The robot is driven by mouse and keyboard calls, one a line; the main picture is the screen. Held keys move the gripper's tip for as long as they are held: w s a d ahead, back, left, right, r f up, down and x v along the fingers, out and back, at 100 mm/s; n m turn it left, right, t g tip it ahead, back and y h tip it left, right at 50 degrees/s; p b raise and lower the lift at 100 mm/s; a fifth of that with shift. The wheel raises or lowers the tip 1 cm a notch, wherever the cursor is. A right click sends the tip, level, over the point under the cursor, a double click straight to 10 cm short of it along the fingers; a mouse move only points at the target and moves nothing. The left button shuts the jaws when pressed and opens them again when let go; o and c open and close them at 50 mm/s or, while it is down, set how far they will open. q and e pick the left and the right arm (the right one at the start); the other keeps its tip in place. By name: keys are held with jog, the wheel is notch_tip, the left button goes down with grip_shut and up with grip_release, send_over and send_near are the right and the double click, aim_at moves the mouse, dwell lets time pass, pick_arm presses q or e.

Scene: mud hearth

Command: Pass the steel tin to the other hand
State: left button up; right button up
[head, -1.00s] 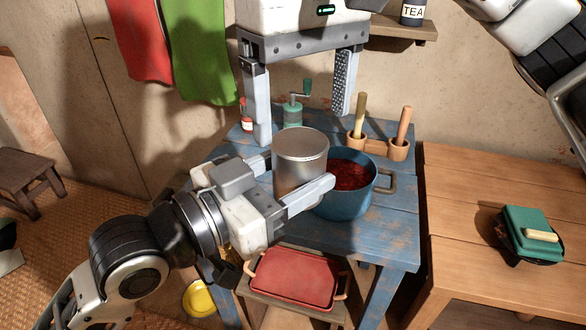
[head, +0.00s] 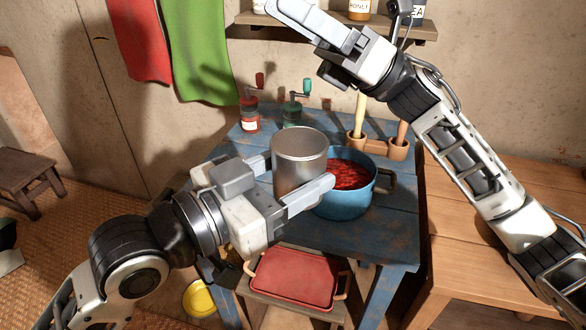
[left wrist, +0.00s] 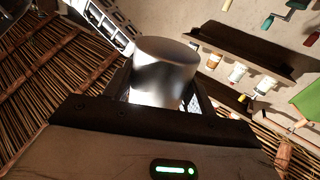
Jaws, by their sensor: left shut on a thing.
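The steel tin (head: 299,165) is a plain silvery cylinder, upright in the head view. My left gripper (head: 294,180) is shut on it, one finger on each side, and holds it in front of the blue pot. The tin also shows in the left wrist view (left wrist: 165,70), between the fingers. My right gripper (head: 315,22) is at the top of the head view, above and apart from the tin. It is seen from the side and partly cut off by the frame edge, so its opening is unclear.
The blue pot (head: 341,203) with red contents stands on the blue table (head: 385,235), close behind the tin. Two grinders and a wooden holder (head: 397,147) stand behind. A red tray (head: 296,280) lies below. A wooden table (head: 455,250) is at the right.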

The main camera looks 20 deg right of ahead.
jog(key=w+d+f+m+t+h, duration=0.2)
jog(key=f+m+t, duration=0.2)
jog(key=m+t, duration=0.3)
jog(key=w+d+f+m+t+h, duration=0.1)
jog(key=w+f+m+t+h, duration=0.25)
jog(key=m, duration=0.55)
jog(key=s+f+m+t+h, duration=0.2)
jog(key=f+m+h, duration=0.3)
jog(key=f+m, duration=0.45)
jog(key=s+f+m+t+h, duration=0.1)
jog(key=f+m+t+h, duration=0.3)
jog(key=f+m, duration=0.5)
jog(key=s+f+m+g+h, duration=0.3)
jog(key=s+f+m+g, duration=0.2)
jog(key=s+f, duration=0.4)
jog(key=s+f+m+g+h, duration=0.3)
jog(key=s+f+m+g, duration=0.2)
jog(key=f, duration=1)
jog(key=s+m, duration=0.2)
jog(key=s, duration=0.2)
jog(key=shift+d, duration=0.25)
jog(key=shift+f+m+h, duration=0.1)
jog(key=shift+m+h, duration=0.15)
